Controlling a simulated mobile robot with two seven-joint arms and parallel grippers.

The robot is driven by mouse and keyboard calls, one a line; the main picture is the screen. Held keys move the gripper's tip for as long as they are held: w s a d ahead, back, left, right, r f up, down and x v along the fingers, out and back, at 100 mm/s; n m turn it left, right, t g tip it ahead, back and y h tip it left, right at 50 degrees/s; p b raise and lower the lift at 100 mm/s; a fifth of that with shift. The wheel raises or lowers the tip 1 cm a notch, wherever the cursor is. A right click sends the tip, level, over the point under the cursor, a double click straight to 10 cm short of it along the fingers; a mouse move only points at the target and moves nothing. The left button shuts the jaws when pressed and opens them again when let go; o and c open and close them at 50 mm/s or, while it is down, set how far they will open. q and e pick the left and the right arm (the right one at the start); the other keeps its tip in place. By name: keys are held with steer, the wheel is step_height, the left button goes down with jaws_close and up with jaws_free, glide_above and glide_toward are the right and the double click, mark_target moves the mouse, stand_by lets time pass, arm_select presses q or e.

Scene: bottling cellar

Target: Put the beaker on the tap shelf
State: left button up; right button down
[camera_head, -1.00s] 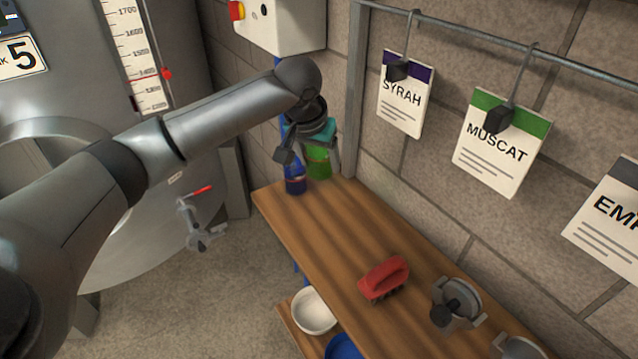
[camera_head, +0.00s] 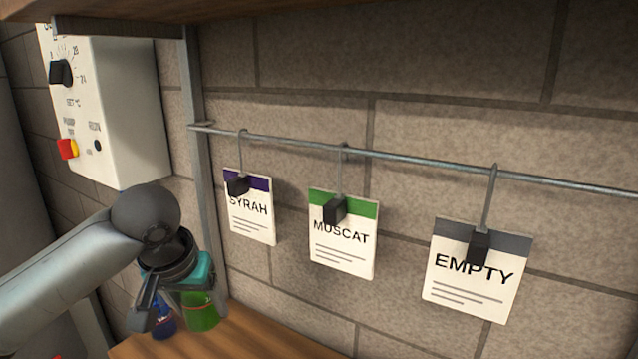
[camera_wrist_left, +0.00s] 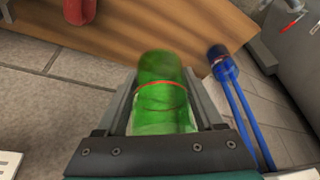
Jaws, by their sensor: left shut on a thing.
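The beaker (camera_head: 201,313) is a clear vessel with green contents, seen low on the left in the head view. It fills the space between my left gripper's fingers in the left wrist view (camera_wrist_left: 160,97), with a thin red line across it. My left gripper (camera_head: 178,306) is shut on it, above the left end of the wooden board; I cannot tell whether the beaker touches the board. My arm and hand partly hide it. No shelf in view is marked as the tap shelf. My right gripper is not in view.
A wooden board (camera_head: 240,340) runs along the bottom, against the block wall. Another wooden board (camera_head: 350,8) crosses the top. A blue object (camera_head: 160,328) stands close beside the beaker. A rail (camera_head: 400,156) carries hanging cards, and a white control box (camera_head: 110,100) is at left.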

arm_select(q)
steer(key=s+d+f+b, duration=0.2)
steer(key=s+d+f, duration=0.1)
steer(key=s, duration=0.2)
steer(key=shift+s+d, duration=0.25)
steer(key=shift+f, duration=0.1)
